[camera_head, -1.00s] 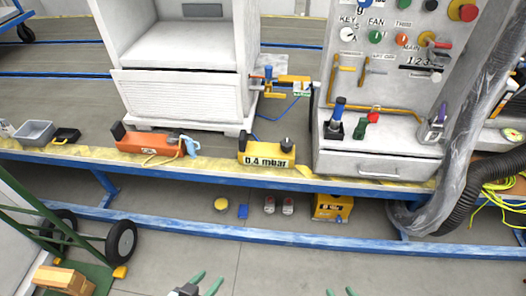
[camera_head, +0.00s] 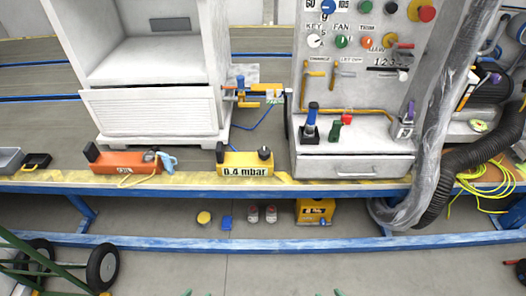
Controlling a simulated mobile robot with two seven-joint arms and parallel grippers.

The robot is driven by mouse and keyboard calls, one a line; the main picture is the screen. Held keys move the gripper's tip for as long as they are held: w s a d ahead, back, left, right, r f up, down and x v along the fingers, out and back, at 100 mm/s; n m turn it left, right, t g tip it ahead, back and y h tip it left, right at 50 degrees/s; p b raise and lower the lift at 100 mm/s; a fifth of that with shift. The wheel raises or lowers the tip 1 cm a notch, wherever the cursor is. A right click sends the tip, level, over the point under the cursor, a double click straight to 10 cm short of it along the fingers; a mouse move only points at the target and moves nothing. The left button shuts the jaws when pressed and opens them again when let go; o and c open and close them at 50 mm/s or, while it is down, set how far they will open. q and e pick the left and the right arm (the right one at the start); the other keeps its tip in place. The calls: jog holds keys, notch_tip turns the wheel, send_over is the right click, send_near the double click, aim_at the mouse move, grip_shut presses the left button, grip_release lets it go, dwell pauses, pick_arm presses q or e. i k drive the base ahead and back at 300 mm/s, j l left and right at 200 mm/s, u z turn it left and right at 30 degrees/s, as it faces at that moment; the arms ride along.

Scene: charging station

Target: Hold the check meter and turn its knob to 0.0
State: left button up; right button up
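The check meter (camera_head: 246,164) is a yellow box near the front edge of the bench, left of the white cabinet with the drawer. Its front reads 0.4 mbar. A black knob (camera_head: 265,153) stands on its right end and a black upright part (camera_head: 220,153) on its left end. Only the green fingertips of my grippers show at the bottom edge. My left gripper (camera_head: 199,293) and my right gripper (camera_head: 330,293) each have their tips apart, with nothing seen between them. Both are well below and in front of the bench, away from the meter.
An orange device (camera_head: 127,163) with a pale blue clip lies left of the meter. A control panel (camera_head: 362,60) rises behind the drawer cabinet (camera_head: 352,165). A hose (camera_head: 460,175) hangs at the right. A yellow box (camera_head: 313,211) sits below the bench. A cart wheel (camera_head: 103,267) is at lower left.

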aim_at(264, 153)
jog(key=i+j, duration=0.15)
jog(key=i, duration=0.3)
jog(key=i+j, duration=0.15)
jog(key=i, duration=0.3)
jog(key=i+j, duration=0.15)
jog(key=i, duration=0.25)
